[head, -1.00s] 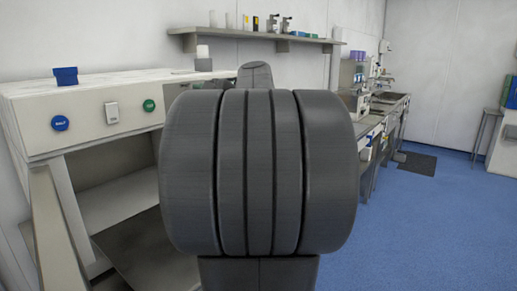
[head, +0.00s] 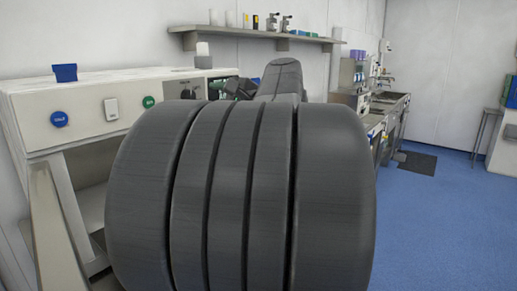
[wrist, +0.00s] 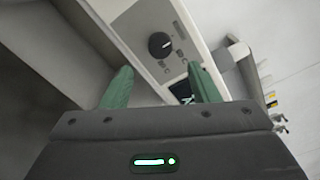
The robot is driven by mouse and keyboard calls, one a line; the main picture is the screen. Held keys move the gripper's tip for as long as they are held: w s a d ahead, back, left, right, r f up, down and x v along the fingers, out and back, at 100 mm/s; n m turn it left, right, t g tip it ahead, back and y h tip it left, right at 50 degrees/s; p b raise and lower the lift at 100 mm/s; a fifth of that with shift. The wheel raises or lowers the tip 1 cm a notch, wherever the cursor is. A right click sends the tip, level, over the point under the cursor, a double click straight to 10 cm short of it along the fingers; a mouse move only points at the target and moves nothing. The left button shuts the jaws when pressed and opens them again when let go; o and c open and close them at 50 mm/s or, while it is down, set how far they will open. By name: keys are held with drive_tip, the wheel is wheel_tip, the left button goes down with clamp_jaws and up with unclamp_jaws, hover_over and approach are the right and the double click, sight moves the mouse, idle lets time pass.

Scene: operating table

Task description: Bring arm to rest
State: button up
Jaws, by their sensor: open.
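My gripper (wrist: 160,88) shows in the wrist view with its two green fingers apart and nothing between them. Beyond the fingers is a pale equipment front with a black knob and a small dark display (wrist: 180,90); I cannot tell the distance to it. In the head view my large dark grey arm fills the middle and hides much of the bench.
A wall shelf (head: 250,40) holds several small items. A bench with a sink (head: 392,100) runs along the wall behind. The blue floor (head: 440,230) at the right is clear.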

sight(191, 96)
drive_tip(key=v, duration=0.7)
drive_tip(key=x, duration=0.7)
drive_tip(key=p+x, duration=0.1)
drive_tip(key=x, duration=0.6)
drive_tip(key=shift+w+a+r, duration=0.1)
drive_tip(key=shift+a+r, duration=0.1)
drive_tip(key=m+p, duration=0.2)
drive_tip(key=p, duration=0.1)
drive_tip(key=shift+d+r+m, duration=0.1)
drive_tip(key=shift+d+m, duration=0.05)
drive_tip(key=shift+m, duration=0.15)
drive_tip(key=m+p, duration=0.3)
drive_tip(key=shift+p, duration=0.4)
drive_tip(key=m+p, duration=0.6)
drive_tip(key=shift+m, duration=0.3)
drive_tip(key=shift+s+d+f, duration=0.35)
drive_tip(key=shift+s+d, duration=0.3)
drive_tip(key=shift+s+d+b, duration=0.3)
drive_tip(key=shift+s, duration=0.1)
